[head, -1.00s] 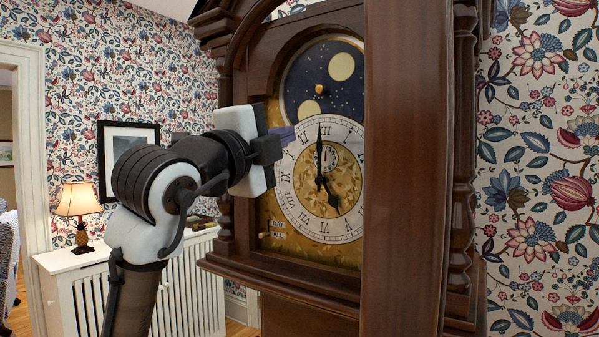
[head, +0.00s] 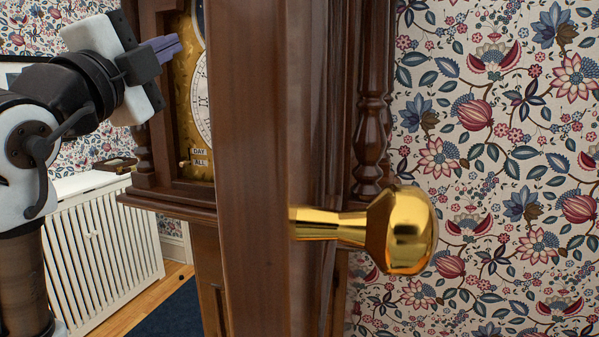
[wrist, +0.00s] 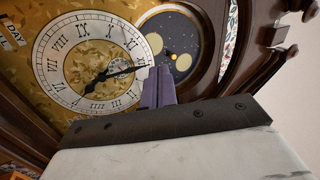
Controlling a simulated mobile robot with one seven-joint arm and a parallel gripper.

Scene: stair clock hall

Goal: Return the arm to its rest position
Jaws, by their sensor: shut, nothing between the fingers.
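My gripper (head: 166,47) is at the upper left of the head view, in front of the grandfather clock. Its purple fingers are closed together with nothing between them. In the wrist view the fingers (wrist: 158,88) point toward the clock dial (wrist: 70,62), near the edge of the number ring. Whether they touch the dial cannot be told. The black clock hands and the dark blue moon disc (wrist: 182,40) show there too. In the head view only the left edge of the dial (head: 200,95) shows; the rest is hidden behind a brown wooden upright.
The brown wooden upright (head: 250,170) stands close in the middle of the head view. A large brass knob (head: 405,230) sticks out to its right. A white radiator cover (head: 100,245) stands at the left. Floral wallpaper (head: 490,120) fills the right side.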

